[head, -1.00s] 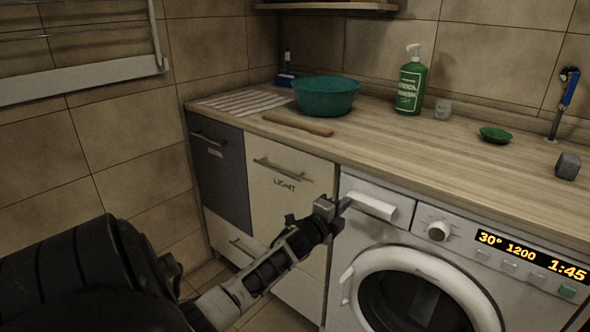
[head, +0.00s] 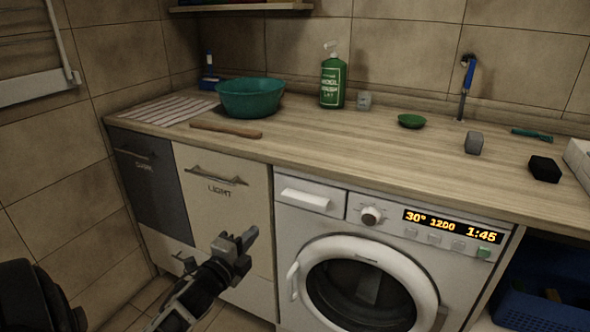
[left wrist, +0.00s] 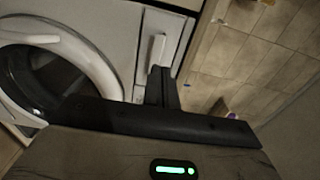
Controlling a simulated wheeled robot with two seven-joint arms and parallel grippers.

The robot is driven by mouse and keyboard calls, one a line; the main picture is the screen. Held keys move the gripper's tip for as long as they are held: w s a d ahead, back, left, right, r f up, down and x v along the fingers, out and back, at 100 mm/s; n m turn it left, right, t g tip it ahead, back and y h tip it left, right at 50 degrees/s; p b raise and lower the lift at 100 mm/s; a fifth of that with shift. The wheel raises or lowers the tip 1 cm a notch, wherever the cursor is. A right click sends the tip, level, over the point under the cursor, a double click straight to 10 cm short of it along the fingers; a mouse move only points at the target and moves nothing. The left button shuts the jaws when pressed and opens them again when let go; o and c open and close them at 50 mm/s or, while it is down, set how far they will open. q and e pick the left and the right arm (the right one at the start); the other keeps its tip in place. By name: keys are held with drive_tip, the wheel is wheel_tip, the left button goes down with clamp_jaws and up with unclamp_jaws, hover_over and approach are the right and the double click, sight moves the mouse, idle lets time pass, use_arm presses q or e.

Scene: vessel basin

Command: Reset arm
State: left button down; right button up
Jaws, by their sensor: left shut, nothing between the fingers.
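My left gripper (head: 248,240) is shut and empty. It is in front of the cream cabinet marked LIGHT (head: 226,207), left of the washing machine (head: 322,225), apart from both as far as I can tell. In the left wrist view the closed fingers (left wrist: 161,82) point toward the machine and cabinet fronts, with the machine's round door (left wrist: 75,42) at the left. The machine's door and its detergent drawer (head: 304,199) look closed in the head view. My right gripper is not in view.
The wooden counter (head: 300,135) holds a teal basin (head: 250,98), a brown stick (head: 226,130), a green spray bottle (head: 333,82), a glass (head: 364,100), a green dish (head: 411,121) and a grey block (head: 473,143). A blue crate (head: 540,305) is at lower right. The tiled floor at lower left looks clear.

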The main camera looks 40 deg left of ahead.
use_arm(q)
drive_tip(key=s+d+f+n+g+h, duration=0.2)
drive_tip(key=s+d+n, duration=0.2)
drive_tip(key=d, duration=0.6)
drive_tip(key=s+d+f+n+g+h, duration=0.2)
drive_tip(key=s+d+n, duration=0.3)
drive_tip(key=d, duration=0.5)
drive_tip(key=s+d+f+n+g+h, duration=0.3)
drive_tip(key=s+d+f+n, duration=0.1)
drive_tip(key=d, duration=0.7)
drive_tip(key=shift+s+f, duration=0.2)
drive_tip(key=shift+h, duration=0.3)
